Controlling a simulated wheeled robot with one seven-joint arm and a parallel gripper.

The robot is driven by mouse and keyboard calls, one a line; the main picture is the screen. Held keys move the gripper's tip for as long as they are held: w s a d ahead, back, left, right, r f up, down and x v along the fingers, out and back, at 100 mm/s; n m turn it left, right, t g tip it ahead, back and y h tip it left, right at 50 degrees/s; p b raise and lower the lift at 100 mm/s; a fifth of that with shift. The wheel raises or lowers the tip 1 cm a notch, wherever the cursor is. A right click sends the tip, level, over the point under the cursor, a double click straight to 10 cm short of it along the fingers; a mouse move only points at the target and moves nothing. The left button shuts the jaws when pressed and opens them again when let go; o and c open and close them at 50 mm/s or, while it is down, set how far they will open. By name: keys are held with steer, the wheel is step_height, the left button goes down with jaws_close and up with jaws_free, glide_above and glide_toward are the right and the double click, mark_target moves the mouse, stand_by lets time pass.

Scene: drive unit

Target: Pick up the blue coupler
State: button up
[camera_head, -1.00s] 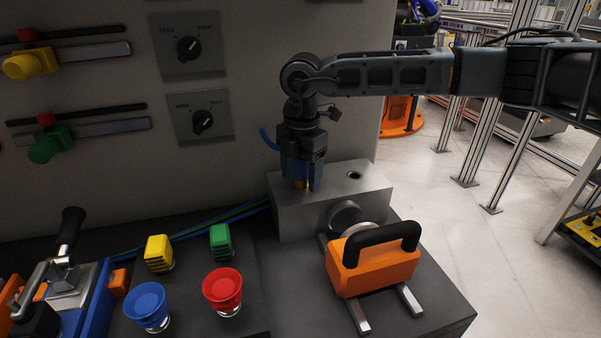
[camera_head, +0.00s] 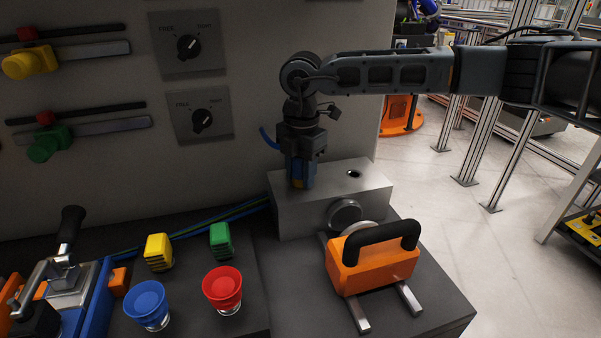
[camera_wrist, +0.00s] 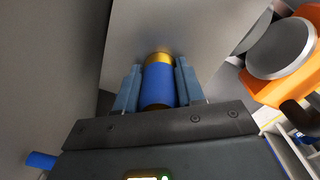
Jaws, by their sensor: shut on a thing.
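The blue coupler (camera_wrist: 160,84) is a blue cylinder with a gold band at its far end in the wrist view. It stands on the grey metal block (camera_head: 350,202), mostly hidden by my fingers in the head view. My gripper (camera_head: 300,182) points straight down over the left part of this block. In the wrist view my gripper (camera_wrist: 158,88) has one finger on each side of the coupler and is shut on it. The gold end is at or close to the block's top; I cannot tell whether it touches.
An open hole (camera_head: 354,174) is in the block's top, right of my gripper. An orange block with a black handle (camera_head: 373,265) stands in front on rails. Blue (camera_head: 147,303) and red (camera_head: 223,289) buttons are at the front left. A panel wall rises behind.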

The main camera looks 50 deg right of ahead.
steer(key=shift+r, duration=0.1)
steer(key=shift+r, duration=0.5)
steer(key=r, duration=0.2)
steer(key=d+r, duration=0.1)
steer(key=shift+s+r+b, duration=0.2)
steer(key=shift+s+b, duration=0.05)
steer(key=shift+b, duration=0.1)
steer(key=s+d+r+p, duration=0.1)
steer(key=s+d+r, duration=0.5)
steer(key=r, duration=0.6)
steer(key=shift+d+r, duration=0.35)
steer(key=shift+d, duration=0.95)
